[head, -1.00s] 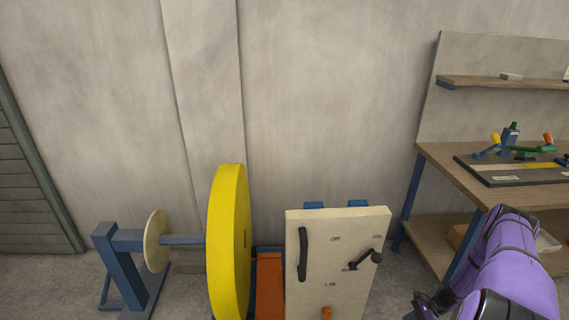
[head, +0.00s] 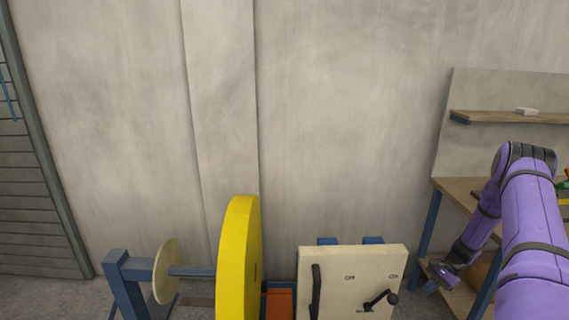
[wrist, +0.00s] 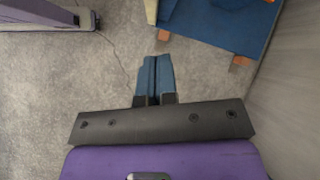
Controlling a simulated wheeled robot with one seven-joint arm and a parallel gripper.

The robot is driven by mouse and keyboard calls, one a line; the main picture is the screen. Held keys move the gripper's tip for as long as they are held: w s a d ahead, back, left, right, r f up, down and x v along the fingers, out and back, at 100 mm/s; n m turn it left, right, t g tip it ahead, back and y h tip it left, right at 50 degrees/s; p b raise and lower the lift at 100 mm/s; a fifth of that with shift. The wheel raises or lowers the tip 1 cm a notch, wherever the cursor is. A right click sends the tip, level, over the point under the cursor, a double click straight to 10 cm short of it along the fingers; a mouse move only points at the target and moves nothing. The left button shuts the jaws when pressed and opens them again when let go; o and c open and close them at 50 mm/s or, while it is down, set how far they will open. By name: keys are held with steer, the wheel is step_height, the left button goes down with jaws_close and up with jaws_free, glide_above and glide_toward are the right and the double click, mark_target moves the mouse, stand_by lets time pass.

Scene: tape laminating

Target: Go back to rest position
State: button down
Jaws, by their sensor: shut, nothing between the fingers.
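My gripper shows in the wrist view (wrist: 154,80), with its two blue fingers pressed together and nothing between them. It points down over bare grey floor. In the head view my purple arm (head: 530,215) is folded at the right, with its elbow raised in front of the workbench and the hand end (head: 450,268) low, to the right of the machine.
The machine has a yellow roll (head: 238,260) on a blue stand (head: 128,285) and a cream panel (head: 340,262) with a black handle and crank. A workbench (head: 455,188) with a shelf (head: 490,117) stands at the right. A blue piece (wrist: 225,20) is near the fingers in the wrist view.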

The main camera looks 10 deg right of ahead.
steer(key=w+a+r+n+h, duration=0.1)
steer(key=w+a+r+n, duration=0.15)
steer(key=r, duration=0.85)
steer(key=w+a+r+n+h, duration=0.2)
steer(key=w+a+r, duration=0.15)
steer(key=r, duration=0.75)
steer(key=s+a+r+n+h, duration=0.1)
steer(key=s+a+r+n, duration=0.1)
steer(key=a+r, duration=0.55)
steer(key=s+a+r+n+h, duration=0.1)
steer(key=a+r, duration=0.3)
steer(key=r, duration=0.6)
steer(key=s+a+r+n+t+h, duration=0.2)
steer(key=s+a+r+n, duration=0.2)
steer(key=s+a+r, duration=0.75)
steer(key=s+a+r+n+t, duration=0.1)
steer(key=s+a+r+n, duration=0.1)
steer(key=s, duration=0.6)
steer(key=s+a+r+n+t, duration=0.1)
steer(key=s+a+r+t, duration=0.1)
steer(key=s, duration=0.6)
steer(key=shift+s+a+r+n+h, duration=0.2)
steer(key=shift+a+n+h, duration=0.15)
steer(key=shift+a, duration=0.35)
